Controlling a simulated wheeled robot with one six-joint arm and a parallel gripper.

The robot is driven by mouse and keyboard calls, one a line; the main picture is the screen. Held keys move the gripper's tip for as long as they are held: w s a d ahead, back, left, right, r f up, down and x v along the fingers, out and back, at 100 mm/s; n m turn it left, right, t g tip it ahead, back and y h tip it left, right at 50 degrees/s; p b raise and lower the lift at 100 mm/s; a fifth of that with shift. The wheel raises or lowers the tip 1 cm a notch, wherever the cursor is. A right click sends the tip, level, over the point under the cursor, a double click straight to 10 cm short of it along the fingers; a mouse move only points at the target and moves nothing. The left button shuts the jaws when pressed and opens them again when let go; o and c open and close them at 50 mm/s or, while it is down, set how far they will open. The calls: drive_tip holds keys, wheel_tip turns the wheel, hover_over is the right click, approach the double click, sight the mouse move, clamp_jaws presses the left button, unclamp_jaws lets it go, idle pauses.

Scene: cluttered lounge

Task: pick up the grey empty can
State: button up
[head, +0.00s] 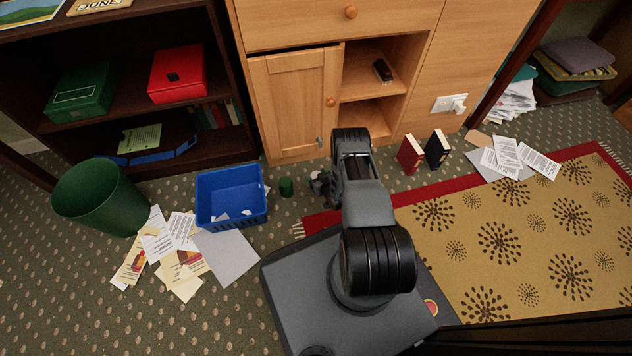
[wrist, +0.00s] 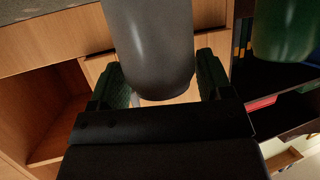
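The grey can (wrist: 150,45) is large in the wrist view, smooth and rounded at its near end. Its far end runs out of the top of that picture. My gripper (wrist: 158,75) has one green-padded finger on each side of it, and both appear to lie against the can with no clear gap. In the head view my gripper (head: 319,184) is low in front of the wooden cabinet, partly hidden by my arm. I cannot make out the grey can there.
A green can (head: 286,187) stands just left of my gripper and shows in the wrist view (wrist: 283,30). A blue basket (head: 232,207), papers (head: 226,257) and a green bin (head: 101,198) are further left. Two books (head: 424,152) stand right of my arm, by the cabinet (head: 292,100).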

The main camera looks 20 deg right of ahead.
drive_tip(key=shift+a, duration=0.1)
drive_tip(key=c, duration=0.6)
